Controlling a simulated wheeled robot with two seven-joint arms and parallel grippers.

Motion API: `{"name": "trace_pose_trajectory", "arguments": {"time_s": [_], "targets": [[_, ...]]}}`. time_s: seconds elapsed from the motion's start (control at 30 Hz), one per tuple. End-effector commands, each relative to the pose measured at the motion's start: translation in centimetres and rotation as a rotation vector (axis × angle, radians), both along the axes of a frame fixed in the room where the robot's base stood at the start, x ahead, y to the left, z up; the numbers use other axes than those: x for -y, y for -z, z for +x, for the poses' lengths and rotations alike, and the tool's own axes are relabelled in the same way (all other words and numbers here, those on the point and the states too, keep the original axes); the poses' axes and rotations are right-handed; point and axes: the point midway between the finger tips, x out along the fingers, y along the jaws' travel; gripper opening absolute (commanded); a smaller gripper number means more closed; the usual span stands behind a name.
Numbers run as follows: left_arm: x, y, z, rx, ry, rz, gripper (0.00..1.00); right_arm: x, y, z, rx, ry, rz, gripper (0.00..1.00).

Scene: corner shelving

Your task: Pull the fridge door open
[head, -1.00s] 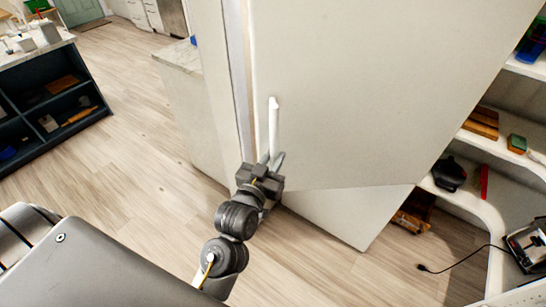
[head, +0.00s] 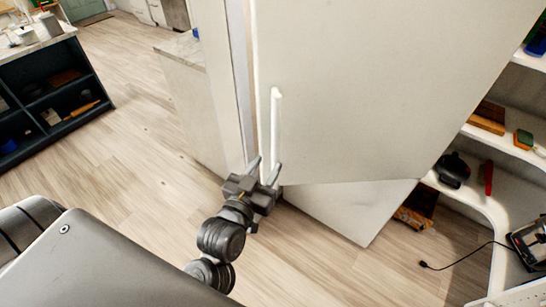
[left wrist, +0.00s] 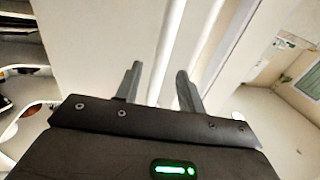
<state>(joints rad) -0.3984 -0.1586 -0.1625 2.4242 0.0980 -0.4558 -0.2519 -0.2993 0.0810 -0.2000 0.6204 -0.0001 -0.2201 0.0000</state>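The tall white fridge door (head: 370,90) fills the middle of the head view and looks closed. Its upright white bar handle (head: 276,125) is near the door's left edge. My left gripper (head: 265,168) is at the handle's lower end, with its two fingers spread. In the left wrist view the left gripper (left wrist: 158,82) is open, and a white bar that looks like the handle (left wrist: 170,45) runs between the fingers. I cannot tell whether either finger touches it. My right gripper is not in view.
A lower white panel (head: 350,208) is below the door. White corner shelves (head: 462,192) with several objects stand at the right. A low counter (head: 190,90) is left of the fridge. A dark shelf unit (head: 50,95) is at the far left. Wood floor (head: 140,150) between is clear.

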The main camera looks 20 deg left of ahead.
Motion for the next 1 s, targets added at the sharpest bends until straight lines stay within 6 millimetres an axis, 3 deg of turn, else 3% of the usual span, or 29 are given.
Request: {"name": "trace_pose_trajectory", "arguments": {"time_s": [0.1,0.23,0.6,0.73,0.87,0.97,1.0], "targets": [[0.0,0.2,-2.2,-0.003,0.001,-0.001,0.39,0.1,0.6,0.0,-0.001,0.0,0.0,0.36],[0.0,0.1,-3.6,-0.002,0.001,0.0,0.39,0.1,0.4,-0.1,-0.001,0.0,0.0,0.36],[0.0,0.0,-4.3,0.0,0.001,0.0,0.39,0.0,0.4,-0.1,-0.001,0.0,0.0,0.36],[0.2,0.6,-4.1,-0.011,0.005,0.001,0.25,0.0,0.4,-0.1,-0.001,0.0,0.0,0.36],[1.5,5.3,-3.1,-0.094,0.038,0.011,0.08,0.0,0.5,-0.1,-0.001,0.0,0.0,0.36],[3.2,13.0,-2.3,-0.229,0.086,0.027,0.0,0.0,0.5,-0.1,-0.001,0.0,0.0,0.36],[3.8,16.8,-2.3,-0.295,0.107,0.034,0.0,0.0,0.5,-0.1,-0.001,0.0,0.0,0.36]]}}
